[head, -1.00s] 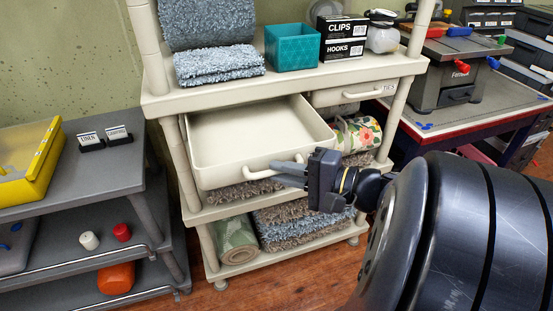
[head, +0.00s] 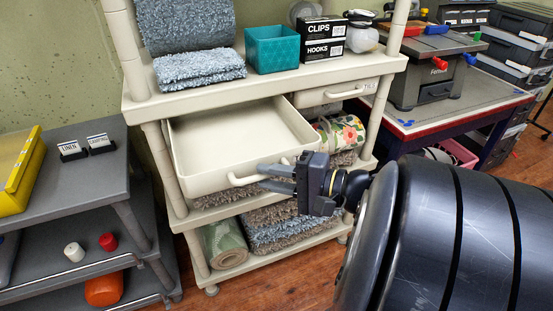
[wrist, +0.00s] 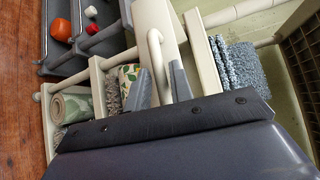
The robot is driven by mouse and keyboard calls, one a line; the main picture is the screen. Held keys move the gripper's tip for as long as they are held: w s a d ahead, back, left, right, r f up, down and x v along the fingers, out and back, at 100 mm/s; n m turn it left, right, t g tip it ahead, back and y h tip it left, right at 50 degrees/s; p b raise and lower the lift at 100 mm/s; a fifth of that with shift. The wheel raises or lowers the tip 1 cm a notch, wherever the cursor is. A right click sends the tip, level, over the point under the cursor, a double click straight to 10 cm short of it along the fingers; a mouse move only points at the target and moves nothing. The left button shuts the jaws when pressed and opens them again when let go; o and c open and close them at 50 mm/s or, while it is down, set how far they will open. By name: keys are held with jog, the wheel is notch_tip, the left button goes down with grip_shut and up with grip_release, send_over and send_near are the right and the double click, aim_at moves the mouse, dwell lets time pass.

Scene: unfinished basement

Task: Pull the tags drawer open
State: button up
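A cream drawer (head: 240,138) on the left of the shelf unit is pulled well out, and its inside looks empty. Its curved handle (head: 236,181) is on the front; no label shows on this drawer. My gripper (head: 266,178) is at this handle, with its two grey fingers apart on either side of the bar. The wrist view shows the handle (wrist: 156,50) between the spread fingers, with gaps beside it. The drawer to the right (head: 318,97) is shut and carries a small label (head: 369,88) too small to read surely.
The shelf top holds a teal bin (head: 272,49), black boxes (head: 322,40) and grey rugs (head: 200,70). Rolled mats lie below the drawers. A grey stand (head: 100,175) is at left, a workbench (head: 440,115) at right. Wooden floor (head: 235,290) shows in front.

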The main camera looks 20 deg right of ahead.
jog(key=v, duration=1)
jog(key=shift+s, duration=0.15)
jog(key=shift+d, duration=0.1)
dwell(0.4)
jog(key=shift+x, duration=5.35)
